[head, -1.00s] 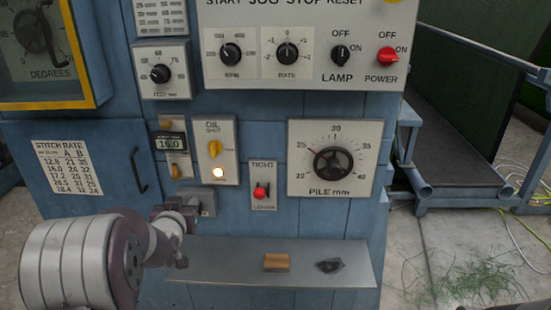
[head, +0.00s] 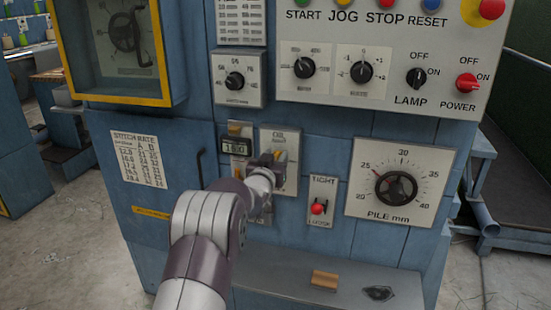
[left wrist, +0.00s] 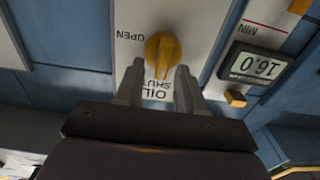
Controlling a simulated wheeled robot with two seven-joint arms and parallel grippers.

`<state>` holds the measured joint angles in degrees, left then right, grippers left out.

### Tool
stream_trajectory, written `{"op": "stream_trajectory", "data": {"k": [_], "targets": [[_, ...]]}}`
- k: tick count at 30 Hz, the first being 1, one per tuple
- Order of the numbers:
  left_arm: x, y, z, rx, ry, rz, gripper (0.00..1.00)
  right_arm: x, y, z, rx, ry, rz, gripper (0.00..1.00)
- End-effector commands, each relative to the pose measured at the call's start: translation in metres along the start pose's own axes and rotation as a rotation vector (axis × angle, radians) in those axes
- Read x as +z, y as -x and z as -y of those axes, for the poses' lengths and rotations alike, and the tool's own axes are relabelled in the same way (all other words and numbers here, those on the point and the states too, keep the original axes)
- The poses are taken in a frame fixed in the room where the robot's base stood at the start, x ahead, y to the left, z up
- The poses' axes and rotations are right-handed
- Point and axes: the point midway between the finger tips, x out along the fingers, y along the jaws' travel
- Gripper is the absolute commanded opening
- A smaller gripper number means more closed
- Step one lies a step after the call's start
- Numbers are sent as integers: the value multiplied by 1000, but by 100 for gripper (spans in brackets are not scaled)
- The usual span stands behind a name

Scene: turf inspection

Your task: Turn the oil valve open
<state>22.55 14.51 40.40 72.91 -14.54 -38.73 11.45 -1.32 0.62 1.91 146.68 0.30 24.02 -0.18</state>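The oil valve is a yellow knob (left wrist: 160,52) on a pale plate (head: 292,140) on the blue machine front. In the left wrist view, which is upside down, its pointer end lies toward the word SHUT, and OPEN is printed off to the left. My left gripper (left wrist: 160,82) is open, with one finger on each side of the pointer end and a visible gap to it. In the head view my left gripper (head: 268,160) covers most of the plate and knob. My right gripper is not in view.
A digital display (head: 236,149) reading about 16.0 sits left of the plate. A red toggle (head: 317,208) and the PILE mm dial (head: 396,189) are to the right. A ledge (head: 290,278) below holds a wooden block (head: 324,278) and a dark item (head: 378,293).

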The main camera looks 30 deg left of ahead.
Motion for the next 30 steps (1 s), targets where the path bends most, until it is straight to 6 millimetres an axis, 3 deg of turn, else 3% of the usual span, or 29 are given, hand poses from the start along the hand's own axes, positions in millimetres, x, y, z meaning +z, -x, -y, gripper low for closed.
{"op": "stream_trajectory", "data": {"k": [8, 11, 12, 22, 30], "targets": [[0, -2, 0, 0, 0, 0, 38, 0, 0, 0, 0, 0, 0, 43], [0, -2, 0, 0, 0, 0, 6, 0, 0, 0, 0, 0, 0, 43], [0, -2, 0, 0, 0, 0, 0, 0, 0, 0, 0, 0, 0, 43], [2, -2, 0, 0, -24, 0, 0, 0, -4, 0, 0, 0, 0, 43], [5, -1, -3, 0, -168, -1, 0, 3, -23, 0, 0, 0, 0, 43]]}}
